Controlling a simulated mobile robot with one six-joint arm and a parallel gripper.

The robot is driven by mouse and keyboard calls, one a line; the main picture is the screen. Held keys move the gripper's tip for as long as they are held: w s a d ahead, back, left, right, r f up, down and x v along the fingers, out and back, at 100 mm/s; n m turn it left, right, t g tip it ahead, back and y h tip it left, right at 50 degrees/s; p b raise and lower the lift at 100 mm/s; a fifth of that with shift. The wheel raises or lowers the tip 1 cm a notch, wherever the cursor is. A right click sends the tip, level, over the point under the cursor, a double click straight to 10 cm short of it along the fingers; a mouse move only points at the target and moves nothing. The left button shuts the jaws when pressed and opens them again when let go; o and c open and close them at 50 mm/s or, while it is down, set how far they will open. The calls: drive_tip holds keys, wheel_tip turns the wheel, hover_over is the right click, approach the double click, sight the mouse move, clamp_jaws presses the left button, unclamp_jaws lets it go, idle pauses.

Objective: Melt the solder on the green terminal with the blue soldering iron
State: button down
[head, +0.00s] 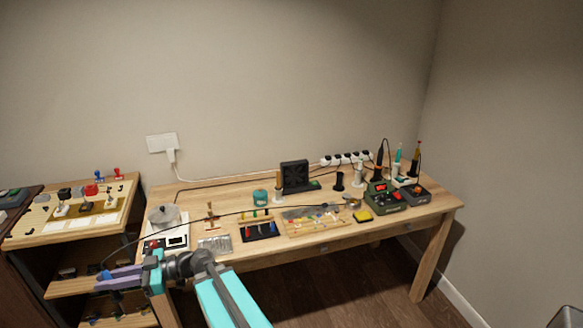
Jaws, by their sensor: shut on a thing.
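My gripper (124,277) is at the lower left, in front of the table's left end and low beside the shelf unit. Its jaws point left and are shut on a small blue thing (104,275), which looks like the blue soldering iron. A thin dark cable rises from it and runs right over the table; the iron's tip cannot be made out. A wooden strip with small coloured posts (242,219) stands mid-table, a green post (255,214) among them. Whether this is the green terminal, and any solder on it, is too small to tell.
The wooden table (330,238) holds a dark tray (262,237), a black fan box (295,176), a teal cup (260,197) and a green-and-black station (384,198). Several upright tools stand at the right end. A shelf unit (70,290) is close to my gripper. Floor is free in front.

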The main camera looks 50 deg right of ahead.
drive_tip(key=shift+d, duration=0.25)
drive_tip(key=w+d+r+m+t+h+p, duration=0.2)
drive_tip(key=d+m+t+h, duration=0.3)
drive_tip(key=d, duration=1.3)
drive_tip(key=w+d+r+m+t+h+p, duration=0.25)
drive_tip(key=d+m+h, duration=0.4)
drive_tip(key=d, duration=1.25)
drive_tip(key=s+d+m+g+h+p, duration=0.1)
drive_tip(key=s+d+h, duration=0.4)
drive_tip(key=d, duration=0.6)
drive_tip(key=s+d+r+m+g+h+p, duration=0.1)
drive_tip(key=s+d+m+h, duration=0.3)
drive_tip(key=s+d, duration=0.4)
drive_tip(key=s+d+r+m+g+h+p, duration=0.1)
drive_tip(key=s+d+h, duration=0.5)
drive_tip(key=d, duration=0.9)
drive_tip(key=shift+s+d+m+g, duration=0.25)
drive_tip(key=shift+d+m+g, duration=0.15)
drive_tip(key=shift+m, duration=0.35)
drive_tip(key=shift+f, duration=0.15)
